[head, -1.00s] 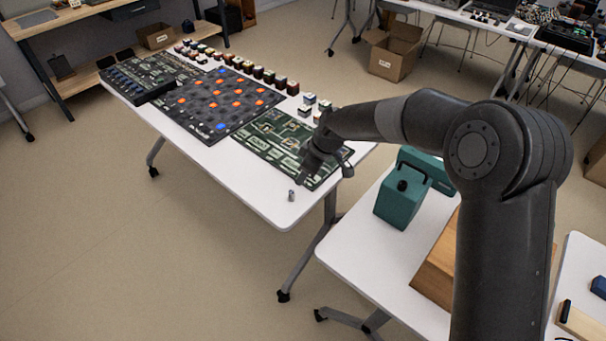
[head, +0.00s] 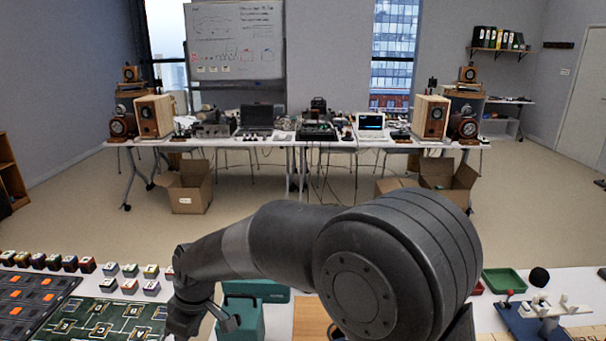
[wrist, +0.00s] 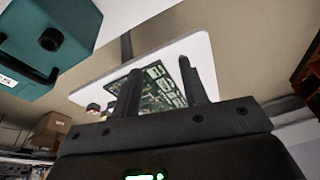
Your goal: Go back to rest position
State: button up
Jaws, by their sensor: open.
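My gripper (wrist: 162,88) is open and empty, with its two dark fingers apart in the wrist view. Between and beyond the fingers shows the green game board (wrist: 160,88) on a white table (wrist: 200,56). In the head view my arm bends down to the left, and the gripper (head: 198,322) is at the bottom edge, partly cut off, in front of the right end of the green board (head: 92,318). The fingertips are hard to make out there.
A teal case (head: 243,318) stands close to the right of my gripper; it also shows in the wrist view (wrist: 45,38). Small coloured cubes (head: 130,270) line the board's far edge. A green tray (head: 503,281) is at the right. Beyond is open floor with cardboard boxes (head: 190,190).

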jog(key=s+d+r+m+t+h, duration=0.1)
jog(key=s+d+r+m, duration=0.3)
jog(key=d, duration=0.9)
jog(key=s+d+r+m+t+h, duration=0.1)
jog(key=s+d+r+m+t, duration=0.2)
jog(key=d, duration=1)
jog(key=s+d+r+m+t+h, duration=0.1)
jog(key=s+d+r+m, duration=0.4)
jog(key=d, duration=0.9)
jog(key=r+m, duration=0.1)
jog(key=m, duration=0.2)
jog(key=shift+s+m+t, duration=0.4)
